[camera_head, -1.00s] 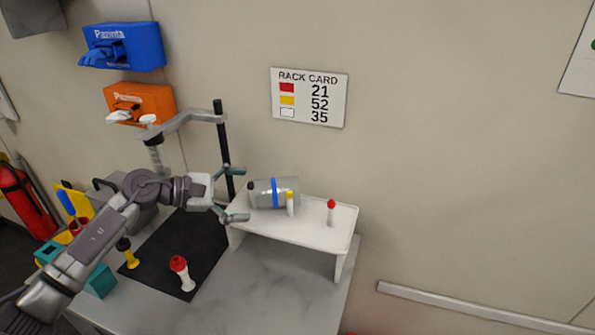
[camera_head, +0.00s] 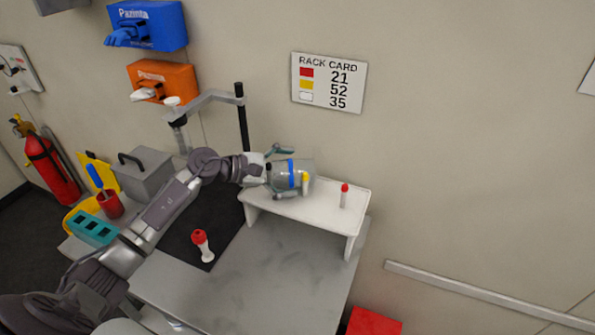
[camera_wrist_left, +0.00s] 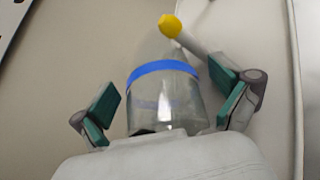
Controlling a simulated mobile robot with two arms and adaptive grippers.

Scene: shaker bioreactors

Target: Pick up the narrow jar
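A clear jar with a blue band (camera_head: 297,173) lies on its side on the white raised shelf (camera_head: 322,207). It also shows in the left wrist view (camera_wrist_left: 165,100). My left gripper (camera_head: 286,171) is open around the jar's near end. In the left wrist view its two teal-padded fingers (camera_wrist_left: 168,108) stand on either side of the jar, with gaps visible on both sides. A yellow-capped tube (camera_head: 305,182) stands right beside the jar. In the left wrist view that tube (camera_wrist_left: 196,40) appears close to the right finger. My right gripper is out of view.
A red-capped vial (camera_head: 344,196) stands to the right on the shelf. A larger red-capped bottle (camera_head: 203,246) is on the black mat (camera_head: 183,233). A stand with a black post (camera_head: 242,118) rises behind my left arm. The table front right of the mat is clear.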

